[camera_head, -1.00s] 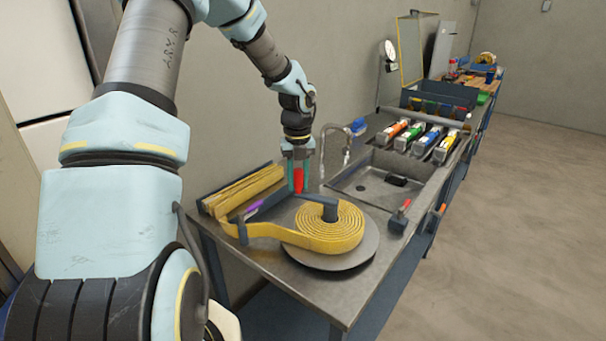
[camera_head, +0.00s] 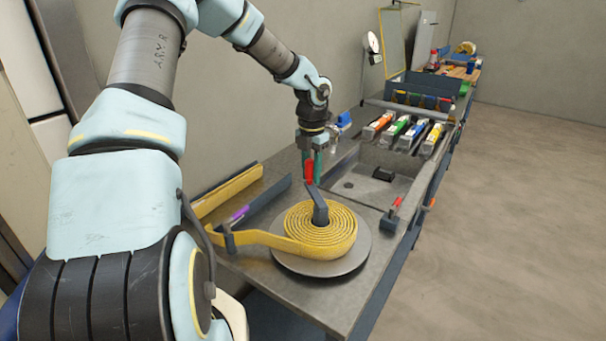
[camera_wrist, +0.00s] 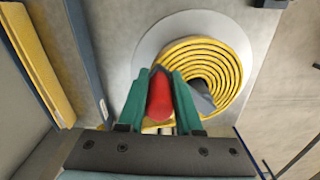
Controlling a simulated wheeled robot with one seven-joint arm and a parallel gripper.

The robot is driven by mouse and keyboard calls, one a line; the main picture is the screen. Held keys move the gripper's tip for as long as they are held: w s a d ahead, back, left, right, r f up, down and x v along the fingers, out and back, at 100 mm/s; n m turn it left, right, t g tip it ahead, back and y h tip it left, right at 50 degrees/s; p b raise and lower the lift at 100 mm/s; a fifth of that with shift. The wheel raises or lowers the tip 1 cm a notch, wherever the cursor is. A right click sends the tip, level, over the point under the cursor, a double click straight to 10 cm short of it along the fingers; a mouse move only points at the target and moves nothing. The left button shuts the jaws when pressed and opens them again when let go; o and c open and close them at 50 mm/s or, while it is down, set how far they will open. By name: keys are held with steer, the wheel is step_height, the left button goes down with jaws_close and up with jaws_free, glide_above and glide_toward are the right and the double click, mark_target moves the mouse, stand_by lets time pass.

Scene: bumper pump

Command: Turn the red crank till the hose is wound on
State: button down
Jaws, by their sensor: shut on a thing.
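The red crank handle (camera_head: 309,171) stands on a dark crank arm (camera_head: 316,195) at the centre of the reel. My gripper (camera_head: 312,160) is shut on the red handle from above; the wrist view shows the handle (camera_wrist: 160,97) between the two green fingers. The yellow hose (camera_head: 336,238) lies in several coils on the round grey plate (camera_head: 365,258). Its free length leaves the coil to the left, passes a dark guide post (camera_head: 229,238) and runs back into a trough. The coil (camera_wrist: 205,65) also shows in the wrist view.
A purple item (camera_head: 239,213) lies beside the trough. A sink (camera_head: 378,182) is behind the reel, with a red-handled tool (camera_head: 394,206) at its right edge. Several coloured cartridges (camera_head: 405,132) stand farther back. A wall runs along the left.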

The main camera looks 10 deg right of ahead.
steer(key=shift+s+d+f+m, duration=0.1)
steer(key=shift+s+d+m, duration=0.15)
steer(key=shift+d+m, duration=0.5)
steer(key=shift+s+d+m, duration=0.2)
steer(key=shift+d+m, duration=0.4)
steer(key=shift+m, duration=0.25)
steer(key=shift+s+d+f+m, duration=0.1)
steer(key=shift+s+d+m, duration=0.15)
steer(key=shift+d+m, duration=0.5)
steer(key=shift+m, duration=0.25)
steer(key=shift+a, duration=0.1)
steer(key=c, duration=1)
jaws_free()
steer(key=o, duration=0.4)
steer(key=shift+r, duration=0.1)
steer(key=shift+w+r, duration=0.1)
steer(key=shift+r, duration=0.05)
